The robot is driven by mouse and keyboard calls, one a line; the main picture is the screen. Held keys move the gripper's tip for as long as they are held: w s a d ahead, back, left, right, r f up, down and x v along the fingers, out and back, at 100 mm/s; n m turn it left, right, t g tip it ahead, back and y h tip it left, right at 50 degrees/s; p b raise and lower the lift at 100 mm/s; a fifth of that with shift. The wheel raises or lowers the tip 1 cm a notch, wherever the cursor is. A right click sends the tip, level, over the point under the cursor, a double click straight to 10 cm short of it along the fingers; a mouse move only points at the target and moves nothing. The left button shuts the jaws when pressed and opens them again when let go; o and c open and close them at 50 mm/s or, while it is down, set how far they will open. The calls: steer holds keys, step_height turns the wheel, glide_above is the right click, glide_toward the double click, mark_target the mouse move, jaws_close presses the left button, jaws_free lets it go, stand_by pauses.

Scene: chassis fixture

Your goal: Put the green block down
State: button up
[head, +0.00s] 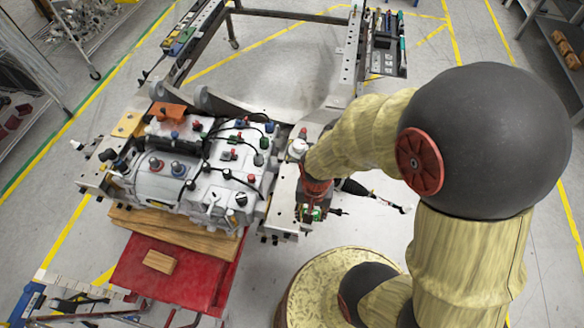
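My gripper (315,208) is at the end of my arm, just right of the grey machine unit and beside the chassis frame. It is small in the head view and partly covered by my own arm and wrist. A small green patch shows low at the gripper; I cannot tell whether it is the green block or part of the gripper. No other clear green block stands out. The fingers are too small and hidden to tell whether they are open or shut.
The grey machine unit (190,175) with cables and coloured caps sits on the chassis. A red cart (190,285) below it bears wooden boards and a small wooden block (160,261). The metal chassis frame (352,45) extends backward. Open floor lies right of the frame.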

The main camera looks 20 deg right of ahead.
steer(key=w+a+f, duration=0.1)
steer(key=w+f, duration=0.3)
steer(key=w, duration=0.4)
glide_above(288, 203)
steer(key=f, duration=0.2)
steer(key=s+f, duration=0.1)
steer(key=f, duration=0.1)
steer(key=shift+d+f, duration=0.1)
steer(key=shift+f, duration=0.25)
steer(key=shift+w+f, duration=0.45)
steer(key=shift+f, duration=0.1)
steer(key=shift+w+f, duration=0.15)
steer(key=shift+f, duration=1.45)
steer(key=shift+f+b, duration=0.1)
steer(key=shift+b, duration=0.2)
steer(key=o, duration=0.9)
steer(key=shift+o, duration=0.2)
